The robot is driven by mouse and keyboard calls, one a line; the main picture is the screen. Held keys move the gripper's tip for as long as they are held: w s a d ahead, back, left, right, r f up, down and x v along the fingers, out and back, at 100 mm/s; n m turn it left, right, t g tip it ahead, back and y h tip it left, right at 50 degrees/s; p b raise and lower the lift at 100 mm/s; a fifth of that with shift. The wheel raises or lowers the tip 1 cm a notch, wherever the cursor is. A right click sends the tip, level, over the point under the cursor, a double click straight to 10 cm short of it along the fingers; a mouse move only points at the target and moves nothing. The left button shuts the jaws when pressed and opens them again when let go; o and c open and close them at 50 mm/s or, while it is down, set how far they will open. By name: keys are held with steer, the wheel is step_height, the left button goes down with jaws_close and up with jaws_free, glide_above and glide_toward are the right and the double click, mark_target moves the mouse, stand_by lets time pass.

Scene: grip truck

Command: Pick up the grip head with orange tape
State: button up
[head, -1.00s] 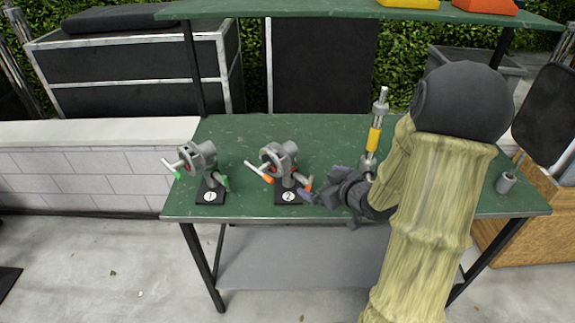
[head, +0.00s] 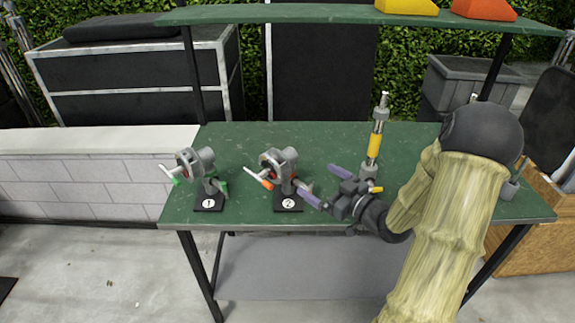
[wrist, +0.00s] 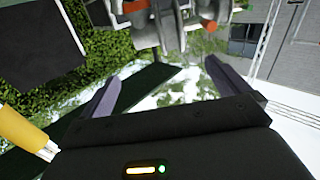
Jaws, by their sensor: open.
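The grip head with orange tape (head: 281,165) stands on the black base marked 2 (head: 287,201) on the green table, with an orange-tipped handle on its left. My gripper (head: 315,184) is open and empty just right of this head, its purple fingers pointing left toward it. One finger overlaps the head's right side in the head view; I cannot tell if they touch. In the wrist view a grey head with orange parts (wrist: 165,18) shows at the top, beyond the spread fingers (wrist: 160,85). A grip head with green tape (head: 196,163) stands on the base marked 1 (head: 208,203) to the left.
A grey and yellow upright post (head: 375,140) stands on the table (head: 245,135) behind my gripper. A small grey cylinder (head: 510,189) is near the right end. A green shelf (head: 300,13) spans above.

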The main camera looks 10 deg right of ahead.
mark_target(284, 156)
steer(key=p+x, duration=0.1)
steer(key=x, duration=0.8)
steer(key=shift+w, duration=0.25)
steer(key=shift+a, duration=0.1)
steer(key=x, duration=0.1)
steer(key=p+x, duration=0.2)
steer(key=x, duration=0.1)
steer(key=shift+w+d+r, duration=0.25)
steer(key=shift+r, duration=0.05)
steer(key=shift+w+a+f, duration=0.1)
steer(key=shift+w+a, duration=0.15)
steer(key=shift+w, duration=0.2)
steer(key=c, duration=1.8)
